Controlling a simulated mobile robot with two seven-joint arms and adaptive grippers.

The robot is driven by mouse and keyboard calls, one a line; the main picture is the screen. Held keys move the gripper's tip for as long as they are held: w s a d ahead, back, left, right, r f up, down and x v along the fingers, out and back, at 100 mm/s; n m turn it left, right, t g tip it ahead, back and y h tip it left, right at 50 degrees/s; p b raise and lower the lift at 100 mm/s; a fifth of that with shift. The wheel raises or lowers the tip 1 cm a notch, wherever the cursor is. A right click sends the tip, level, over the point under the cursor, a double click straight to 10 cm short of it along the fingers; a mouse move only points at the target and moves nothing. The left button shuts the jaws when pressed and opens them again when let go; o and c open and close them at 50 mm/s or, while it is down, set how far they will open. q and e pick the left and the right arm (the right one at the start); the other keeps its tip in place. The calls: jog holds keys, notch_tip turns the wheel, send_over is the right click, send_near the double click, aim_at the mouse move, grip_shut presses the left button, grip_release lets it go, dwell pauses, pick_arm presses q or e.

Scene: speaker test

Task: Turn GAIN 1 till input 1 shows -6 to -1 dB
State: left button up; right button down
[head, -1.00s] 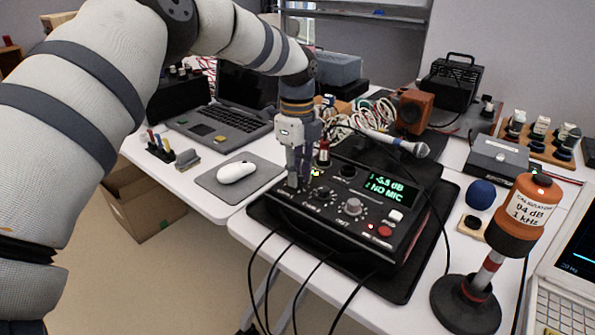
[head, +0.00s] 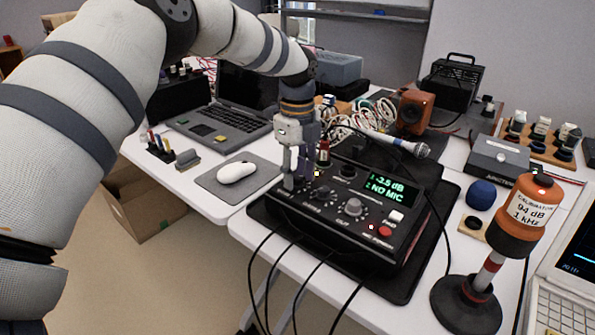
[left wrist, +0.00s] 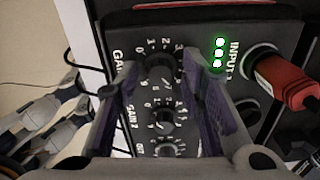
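The black mixer box (head: 325,235) lies on a dark mat, its green display (head: 388,190) reading about -2.5 dB for input 1 and NO MIC for input 2. My left gripper (head: 295,183) reaches down from above to the box's left end. Green lights (left wrist: 218,53) glow by INPUT 1. The GAIN 2 knob (left wrist: 163,119) is nearer, between the fingers' lower parts.
A red plug (left wrist: 285,82) stands close to the right finger in the left wrist view. The orange calibrator (head: 530,213) on its stand, a microphone (head: 400,145), a mouse (head: 236,172) and a laptop (head: 222,118) are around the box. Cables hang off the front edge.

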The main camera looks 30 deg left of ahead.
aim_at(297, 176)
pick_arm(q)
jog(key=shift+r, duration=0.1)
notch_tip(297, 176, up, 12)
dwell(0.5)
